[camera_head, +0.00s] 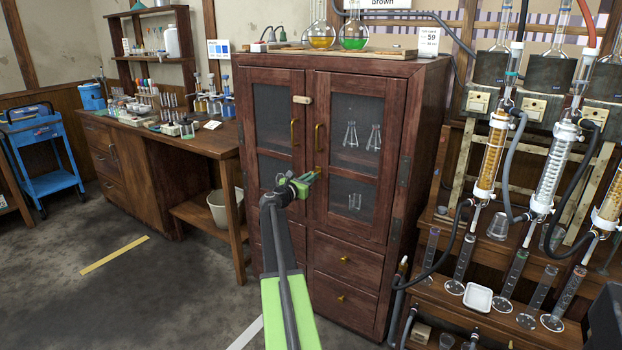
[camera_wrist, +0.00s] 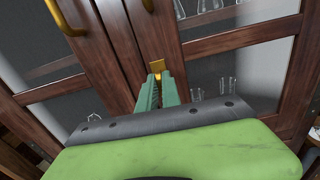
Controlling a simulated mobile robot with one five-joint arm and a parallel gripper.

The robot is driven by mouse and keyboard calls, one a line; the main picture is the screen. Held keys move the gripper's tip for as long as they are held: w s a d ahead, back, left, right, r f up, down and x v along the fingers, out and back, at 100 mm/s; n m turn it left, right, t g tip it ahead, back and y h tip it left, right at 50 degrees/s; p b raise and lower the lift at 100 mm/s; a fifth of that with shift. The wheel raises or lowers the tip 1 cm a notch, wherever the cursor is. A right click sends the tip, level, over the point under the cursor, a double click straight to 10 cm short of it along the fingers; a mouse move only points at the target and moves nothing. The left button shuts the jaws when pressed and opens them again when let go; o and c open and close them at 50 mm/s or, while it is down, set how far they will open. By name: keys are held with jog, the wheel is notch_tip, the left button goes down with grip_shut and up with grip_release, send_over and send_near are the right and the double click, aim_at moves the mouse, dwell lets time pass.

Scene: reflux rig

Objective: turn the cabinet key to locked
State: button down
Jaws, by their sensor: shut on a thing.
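The cabinet (camera_head: 362,200) is dark red-brown wood with two glazed doors, brass handles and drawers below. Its brass key (camera_wrist: 158,68) sits at the meeting edge of the doors, below the handles. In the head view the key (camera_head: 318,170) is small and partly covered by my gripper. My gripper (camera_head: 313,176) reaches to the door front, and its green jaws (camera_wrist: 157,78) are shut on the key. The jaws hide part of the key, and I cannot tell exactly how far it is turned. Both doors look closed.
Glass flasks (camera_head: 354,35) stand on top of the cabinet. A wooden bench (camera_head: 165,140) with bottles and racks is at the left, and a rig of glass condensers (camera_head: 490,150) stands close at the right. The floor (camera_head: 130,300) at front left is clear.

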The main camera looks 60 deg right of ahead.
jog(key=shift+s+f+m, duration=0.1)
jog(key=shift+m, duration=4.2)
jog(key=shift+s+f+m, duration=0.1)
jog(key=shift+m, duration=4.2)
jog(key=shift+w, duration=0.1)
jog(key=c, duration=1.5)
grip_release()
jog(key=shift+c, duration=0.2)
jog(key=a, duration=1.7)
jog(key=shift+a, duration=0.25)
